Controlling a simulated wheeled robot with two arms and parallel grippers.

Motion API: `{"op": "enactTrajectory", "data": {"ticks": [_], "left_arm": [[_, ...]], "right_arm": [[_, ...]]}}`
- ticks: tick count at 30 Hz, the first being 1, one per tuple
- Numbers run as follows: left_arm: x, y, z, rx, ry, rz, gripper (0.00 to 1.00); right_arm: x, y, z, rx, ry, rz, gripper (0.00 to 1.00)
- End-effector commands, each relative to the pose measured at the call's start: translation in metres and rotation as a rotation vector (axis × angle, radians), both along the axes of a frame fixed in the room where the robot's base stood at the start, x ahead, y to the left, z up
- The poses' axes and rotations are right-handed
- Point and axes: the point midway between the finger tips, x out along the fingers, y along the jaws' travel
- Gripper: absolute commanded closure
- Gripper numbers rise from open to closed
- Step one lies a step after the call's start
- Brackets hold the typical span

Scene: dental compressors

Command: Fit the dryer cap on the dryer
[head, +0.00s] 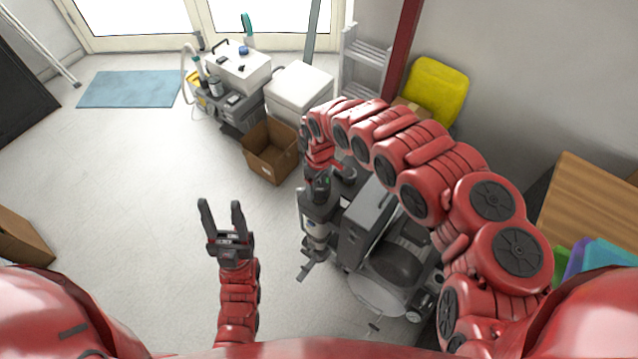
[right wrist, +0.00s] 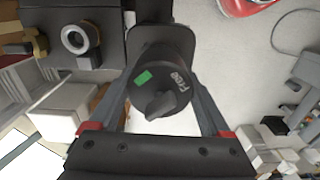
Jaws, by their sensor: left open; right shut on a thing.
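The dryer cap (right wrist: 158,92) is dark grey and round, with a green mark, lettering and a raised knob. My right gripper (right wrist: 163,78) is shut on its sides. In the head view my right gripper (head: 320,178) is at the top of the dryer (head: 317,222), a grey upright cylinder on the left side of the compressor (head: 365,225). The gripper hides the dryer's top, and I cannot tell whether the cap touches it. My left gripper (head: 223,222) is open and empty, over bare floor left of the dryer.
An open cardboard box (head: 270,152) stands behind the compressor. Another machine (head: 235,100) and a white box (head: 300,88) are further back. A yellow container (head: 436,90) and a wooden table (head: 590,205) are at the right. The floor at the left is mostly clear.

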Motion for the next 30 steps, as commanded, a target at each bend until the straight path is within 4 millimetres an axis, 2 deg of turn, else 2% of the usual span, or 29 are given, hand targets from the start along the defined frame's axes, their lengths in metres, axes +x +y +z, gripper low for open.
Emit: {"op": "enactTrajectory", "data": {"ticks": [17,30], "left_arm": [[0.000,0.000,0.002,0.000,0.000,0.000,0.50],[0.000,0.000,-0.010,0.000,0.000,0.000,0.50]], "right_arm": [[-0.001,-0.001,0.000,0.000,0.000,0.000,0.80],[-0.001,-0.001,-0.015,0.000,0.000,0.000,0.80]]}}
